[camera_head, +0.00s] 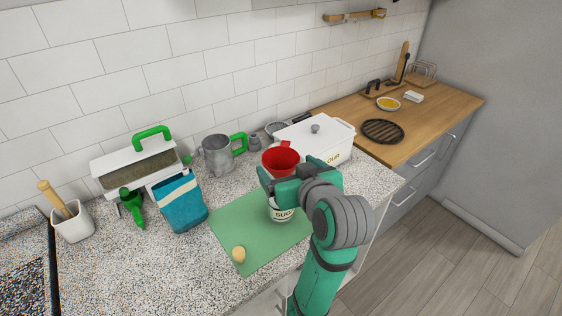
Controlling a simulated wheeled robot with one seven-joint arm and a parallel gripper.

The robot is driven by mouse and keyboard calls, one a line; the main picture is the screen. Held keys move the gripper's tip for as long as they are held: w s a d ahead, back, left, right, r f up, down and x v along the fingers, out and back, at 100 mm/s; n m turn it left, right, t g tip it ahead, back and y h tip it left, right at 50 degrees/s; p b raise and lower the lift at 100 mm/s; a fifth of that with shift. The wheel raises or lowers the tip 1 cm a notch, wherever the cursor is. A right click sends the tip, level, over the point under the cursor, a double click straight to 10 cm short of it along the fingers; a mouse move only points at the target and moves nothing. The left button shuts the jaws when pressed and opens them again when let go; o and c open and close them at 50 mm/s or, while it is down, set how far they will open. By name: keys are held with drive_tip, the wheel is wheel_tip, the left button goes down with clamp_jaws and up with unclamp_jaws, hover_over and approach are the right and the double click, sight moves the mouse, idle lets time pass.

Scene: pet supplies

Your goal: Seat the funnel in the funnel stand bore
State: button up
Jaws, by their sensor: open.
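The red funnel (281,159) shows as a wide, open-topped red cone near the back edge of the green mat, with a small red tab at its rim. My gripper (283,184) is just in front of it and below its rim, with its jaws open. The gripper hides the lower part of the funnel, so I cannot tell what the funnel rests on or whether jaws and funnel touch. I cannot make out the funnel stand or its bore; it may be hidden behind my gripper and arm.
A small yellowish ball (238,254) lies at the mat's front. A white lidded bin (336,142), grey jug (216,156), blue bag (181,205) and green-handled box (133,165) stand behind.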

sight(276, 154)
drive_tip(key=shift+x, duration=4.25)
drive_tip(key=shift+d+r, duration=0.15)
drive_tip(key=shift+r, duration=0.05)
drive_tip(key=c, duration=1.1)
